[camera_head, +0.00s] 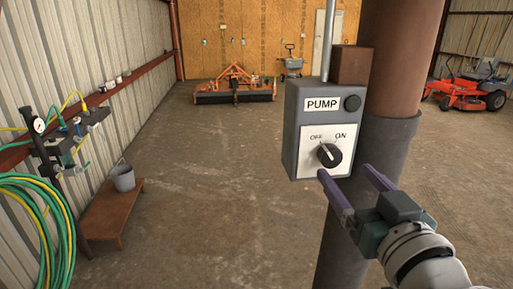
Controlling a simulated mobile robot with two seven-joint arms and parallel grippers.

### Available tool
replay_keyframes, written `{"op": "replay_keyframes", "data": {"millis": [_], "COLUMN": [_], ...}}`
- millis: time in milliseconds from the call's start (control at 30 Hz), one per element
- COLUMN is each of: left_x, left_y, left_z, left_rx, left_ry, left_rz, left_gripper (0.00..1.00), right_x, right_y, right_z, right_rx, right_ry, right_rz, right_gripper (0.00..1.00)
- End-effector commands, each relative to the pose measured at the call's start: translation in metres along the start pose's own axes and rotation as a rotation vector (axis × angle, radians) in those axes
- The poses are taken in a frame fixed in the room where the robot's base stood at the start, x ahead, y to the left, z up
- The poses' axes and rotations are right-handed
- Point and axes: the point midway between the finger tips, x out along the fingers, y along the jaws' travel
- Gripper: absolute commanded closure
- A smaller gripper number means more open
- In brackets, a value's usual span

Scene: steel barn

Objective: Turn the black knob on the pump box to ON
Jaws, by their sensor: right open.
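My left gripper is out of view.
A thick brown and grey post (390,155) stands right behind the box, with a conduit above it. At left are a wall manifold, coiled hoses (35,215) and a low bench (113,213) with a bucket (123,178). The middle floor is clear.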

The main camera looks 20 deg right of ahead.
Motion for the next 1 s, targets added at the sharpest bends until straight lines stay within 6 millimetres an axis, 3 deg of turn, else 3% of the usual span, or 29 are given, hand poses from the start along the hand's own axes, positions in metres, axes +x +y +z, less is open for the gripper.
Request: {"op": "replay_keyframes", "data": {"millis": [100, 300, 700, 1000], "left_x": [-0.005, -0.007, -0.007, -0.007], "left_y": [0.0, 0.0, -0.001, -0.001], "left_z": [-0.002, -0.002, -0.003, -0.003], "left_rx": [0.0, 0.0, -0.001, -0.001], "left_ry": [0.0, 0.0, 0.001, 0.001], "left_rz": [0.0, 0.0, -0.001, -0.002], "left_gripper": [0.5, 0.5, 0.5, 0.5], "right_x": [0.022, 0.044, 0.05, 0.05], "right_y": [0.0, 0.0, 0.0, 0.0], "right_z": [-0.003, 0.0, 0.0, 0.0], "right_rx": [0.0, -0.001, -0.001, -0.001], "right_ry": [0.002, 0.0, -0.001, -0.001], "right_rz": [0.0, 0.0, 0.0, 0.0], "right_gripper": [0.21, 0.21, 0.22, 0.56]}}
